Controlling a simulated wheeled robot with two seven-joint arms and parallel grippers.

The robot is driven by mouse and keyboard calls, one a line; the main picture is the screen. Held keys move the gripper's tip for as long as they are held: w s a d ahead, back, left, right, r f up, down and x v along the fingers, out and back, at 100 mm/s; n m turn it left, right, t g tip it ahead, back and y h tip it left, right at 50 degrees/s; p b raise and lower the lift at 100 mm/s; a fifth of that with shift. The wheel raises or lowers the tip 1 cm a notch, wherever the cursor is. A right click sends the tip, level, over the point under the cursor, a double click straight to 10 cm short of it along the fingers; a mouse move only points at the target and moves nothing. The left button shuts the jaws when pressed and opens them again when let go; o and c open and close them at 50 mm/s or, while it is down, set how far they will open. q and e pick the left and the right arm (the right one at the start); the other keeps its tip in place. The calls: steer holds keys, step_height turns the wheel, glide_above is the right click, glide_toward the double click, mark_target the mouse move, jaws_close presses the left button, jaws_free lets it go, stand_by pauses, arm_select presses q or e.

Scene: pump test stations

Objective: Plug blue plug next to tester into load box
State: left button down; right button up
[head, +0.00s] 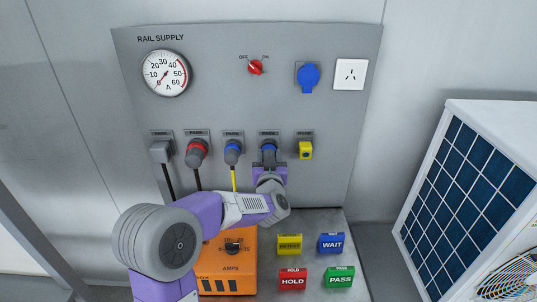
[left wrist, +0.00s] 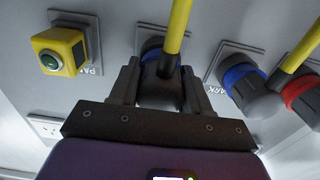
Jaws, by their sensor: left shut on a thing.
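A grey plug with a blue ring (head: 268,150) sits at a socket in the lower row of the grey panel. My left gripper (head: 269,165) is shut on this plug, with a finger on each side of it; its grey body (left wrist: 160,92) and yellow cable show in the left wrist view. Whether it is fully seated I cannot tell. Another blue-ringed plug (head: 233,150) with a yellow cable is in the socket to its left. I cannot identify the load box. My right gripper is out of view.
A red-ringed plug (head: 197,152) and a grey plug (head: 161,151) are further left; a yellow button box (head: 305,150) is close on the right. Above are a gauge (head: 166,73), red switch (head: 255,67) and blue socket (head: 308,76). Coloured blocks (head: 292,279) stand below.

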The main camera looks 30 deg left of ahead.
arm_select(q)
steer(key=shift+v, duration=2.6)
